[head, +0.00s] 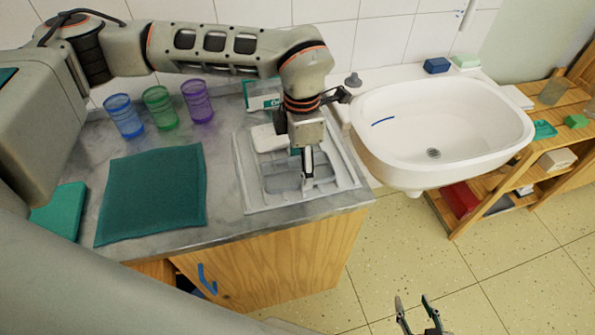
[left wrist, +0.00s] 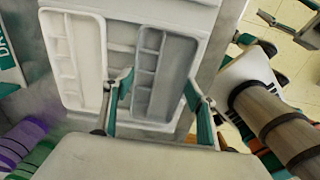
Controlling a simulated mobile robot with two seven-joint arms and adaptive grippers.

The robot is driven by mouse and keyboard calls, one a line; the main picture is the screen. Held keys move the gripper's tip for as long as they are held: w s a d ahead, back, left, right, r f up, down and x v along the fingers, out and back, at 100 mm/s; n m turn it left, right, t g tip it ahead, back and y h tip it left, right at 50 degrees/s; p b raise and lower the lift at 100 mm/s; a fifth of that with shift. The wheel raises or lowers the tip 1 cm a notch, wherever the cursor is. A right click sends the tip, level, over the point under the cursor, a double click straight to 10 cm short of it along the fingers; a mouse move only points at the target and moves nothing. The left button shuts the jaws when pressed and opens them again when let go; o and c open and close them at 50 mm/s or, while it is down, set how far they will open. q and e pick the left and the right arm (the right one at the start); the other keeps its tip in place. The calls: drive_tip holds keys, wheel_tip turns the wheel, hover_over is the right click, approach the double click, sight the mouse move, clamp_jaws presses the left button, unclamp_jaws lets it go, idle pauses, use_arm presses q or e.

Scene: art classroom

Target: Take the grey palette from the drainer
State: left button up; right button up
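The grey palette (left wrist: 168,72), with several small wells along one side, lies in the white drainer (left wrist: 200,18) beside a white palette (left wrist: 75,55). In the head view the drainer (head: 258,208) stands on the counter left of the sink, and the grey palette (head: 280,184) is partly covered by my left gripper (head: 307,172). My left gripper points down over it. In the left wrist view its fingers (left wrist: 157,80) are apart, one on each side of the grey palette; I cannot tell whether they touch it. My right gripper (head: 418,306) is open and empty above the floor.
Blue (head: 124,116), green (head: 159,108) and purple (head: 197,101) cups stand at the counter's back left. A green mat (head: 153,195) lies left of the drainer. A box (head: 262,95) stands behind the drainer. The sink (head: 440,120) is to the right.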

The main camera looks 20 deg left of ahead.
use_arm(q)
drive_tip(key=c, duration=0.3)
drive_tip(key=shift+r, duration=0.1)
